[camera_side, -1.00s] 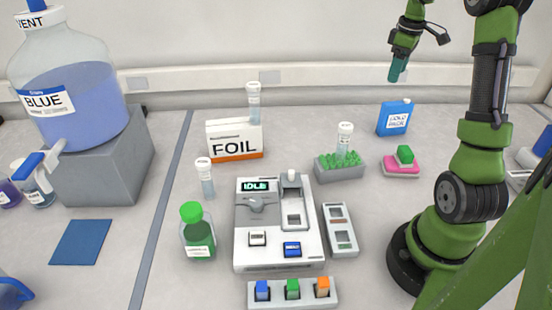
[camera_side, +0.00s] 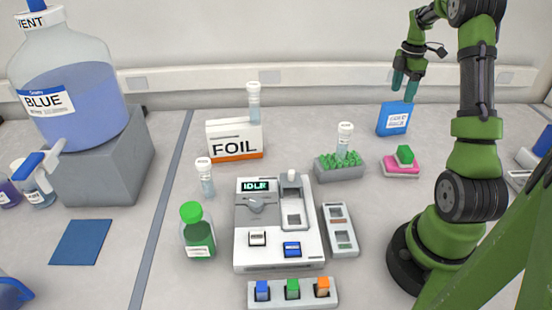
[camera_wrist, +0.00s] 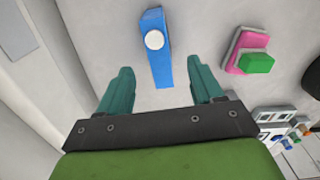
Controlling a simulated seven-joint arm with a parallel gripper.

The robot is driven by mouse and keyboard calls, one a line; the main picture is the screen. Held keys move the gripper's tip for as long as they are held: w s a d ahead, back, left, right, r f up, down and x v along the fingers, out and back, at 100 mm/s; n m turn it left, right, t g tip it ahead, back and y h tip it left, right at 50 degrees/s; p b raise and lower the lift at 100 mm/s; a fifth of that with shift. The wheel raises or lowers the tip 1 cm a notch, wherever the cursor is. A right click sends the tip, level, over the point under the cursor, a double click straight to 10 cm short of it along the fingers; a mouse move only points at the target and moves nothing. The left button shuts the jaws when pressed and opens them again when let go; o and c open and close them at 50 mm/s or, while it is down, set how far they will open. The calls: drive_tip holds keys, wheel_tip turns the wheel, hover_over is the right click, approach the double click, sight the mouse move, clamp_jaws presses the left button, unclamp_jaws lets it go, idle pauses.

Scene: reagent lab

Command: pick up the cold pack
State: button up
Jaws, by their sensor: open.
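The cold pack (camera_side: 395,119) is a blue flat upright pack with a white label and a cap on top. It stands at the back right of the bench in the side view. In the wrist view the cold pack (camera_wrist: 164,62) is seen from above, with its round white cap, ahead of and between the fingertips. My gripper (camera_side: 405,88) is above the cold pack in the side view, and its teal fingers cover part of the pack's top edge.
A pink block with a green piece (camera_side: 402,163) sits in front of the cold pack. A grey rack (camera_side: 340,172) with green filling and a tube stands to the left. The foil box (camera_side: 236,140) is farther left. The back wall is close behind the pack.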

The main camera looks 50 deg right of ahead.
sight(399, 103)
wheel_tip(399, 103, down, 8)
drive_tip(key=shift+r, duration=0.1)
idle(0.4)
drive_tip(key=shift+r, duration=0.1)
clamp_jaws()
